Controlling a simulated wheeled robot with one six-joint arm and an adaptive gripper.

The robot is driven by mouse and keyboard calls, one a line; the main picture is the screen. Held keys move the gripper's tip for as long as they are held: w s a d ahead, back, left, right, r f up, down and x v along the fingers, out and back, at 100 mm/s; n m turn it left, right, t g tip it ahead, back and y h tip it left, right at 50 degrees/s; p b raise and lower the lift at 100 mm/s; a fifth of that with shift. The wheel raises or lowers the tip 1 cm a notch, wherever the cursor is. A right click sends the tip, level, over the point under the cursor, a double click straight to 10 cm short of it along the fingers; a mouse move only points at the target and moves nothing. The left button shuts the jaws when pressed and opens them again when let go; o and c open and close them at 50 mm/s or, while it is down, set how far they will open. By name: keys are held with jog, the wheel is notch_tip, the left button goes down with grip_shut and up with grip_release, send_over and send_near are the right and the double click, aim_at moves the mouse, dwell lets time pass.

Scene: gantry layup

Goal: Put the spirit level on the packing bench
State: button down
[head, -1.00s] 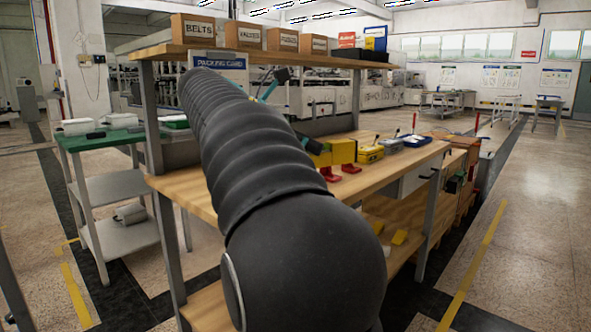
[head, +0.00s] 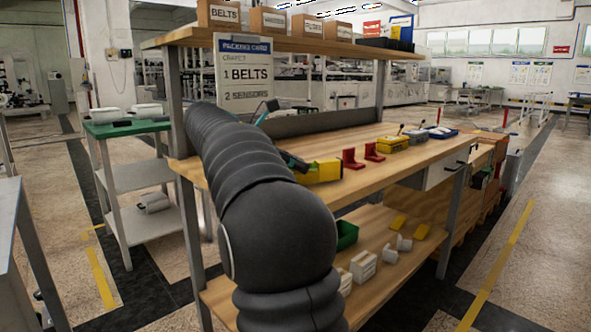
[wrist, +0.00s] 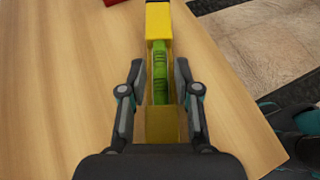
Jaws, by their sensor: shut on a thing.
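In the head view the yellow end of the level (head: 326,171) shows low over the front left of the packing bench (head: 400,161). The bench's wooden top also lies beneath the level in the wrist view (wrist: 75,90). I cannot tell whether the level touches it.
The bench edge is close in the wrist view.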

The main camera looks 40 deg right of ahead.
jog(key=shift+f, duration=0.15)
jog(key=c, duration=0.8)
grip_release()
jog(key=shift+f, duration=0.1)
jog(key=shift+r, duration=0.25)
jog(key=p+v, duration=0.3)
jog(key=v, duration=0.9)
jog(key=shift+f+p, duration=0.1)
jog(key=shift+p, duration=0.3)
